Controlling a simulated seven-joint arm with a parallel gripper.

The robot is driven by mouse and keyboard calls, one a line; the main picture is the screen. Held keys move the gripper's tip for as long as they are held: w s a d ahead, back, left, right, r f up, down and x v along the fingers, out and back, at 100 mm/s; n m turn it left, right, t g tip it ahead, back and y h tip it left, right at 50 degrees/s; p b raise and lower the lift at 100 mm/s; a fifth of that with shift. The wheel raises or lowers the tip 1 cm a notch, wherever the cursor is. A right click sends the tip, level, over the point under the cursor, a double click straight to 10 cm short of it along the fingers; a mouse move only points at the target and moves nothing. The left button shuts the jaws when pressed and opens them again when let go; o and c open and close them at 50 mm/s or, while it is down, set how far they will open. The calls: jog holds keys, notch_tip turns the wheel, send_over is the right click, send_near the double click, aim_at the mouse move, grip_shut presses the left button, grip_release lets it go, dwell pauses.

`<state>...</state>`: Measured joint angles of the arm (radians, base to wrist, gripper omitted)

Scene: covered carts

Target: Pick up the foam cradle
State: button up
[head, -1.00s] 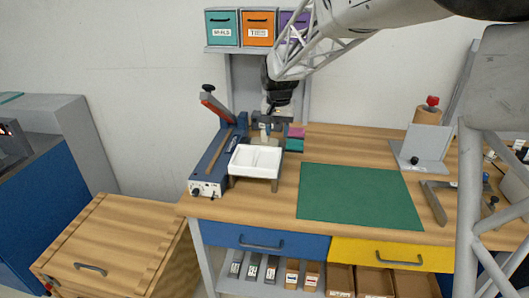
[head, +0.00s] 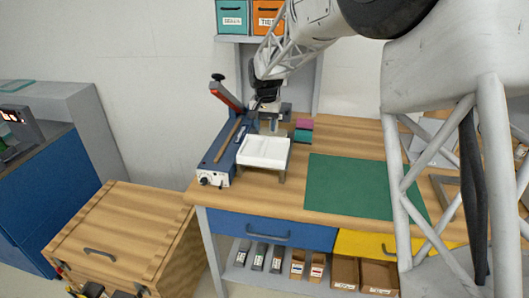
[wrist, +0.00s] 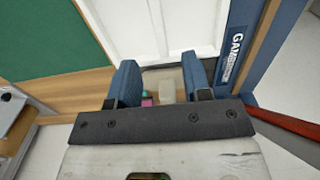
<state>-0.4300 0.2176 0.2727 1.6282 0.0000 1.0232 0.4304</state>
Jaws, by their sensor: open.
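A white block with two shallow recesses, which looks like the foam cradle (head: 263,152), sits on a low grey stand at the left of the workbench. Its far part also shows at the top of the wrist view (wrist: 155,30). My gripper (head: 273,124) points down just behind the cradle's far edge. In the wrist view my gripper (wrist: 161,63) has its two blue fingers apart, with nothing clamped. A small pale beige block (wrist: 168,85) shows between the fingers; whether it touches them I cannot tell.
A blue bench device (head: 222,150) with a raised red-ended lever stands close left of the cradle. Teal and magenta blocks (head: 304,130) lie to the right. A green mat (head: 355,185) covers clear bench space. A wooden covered cart (head: 120,235) stands left.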

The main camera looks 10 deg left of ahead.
aim_at(265, 143)
jog(key=shift+f, duration=1)
jog(key=shift+f, duration=0.15)
jog(key=shift+f, duration=2.45)
grip_shut()
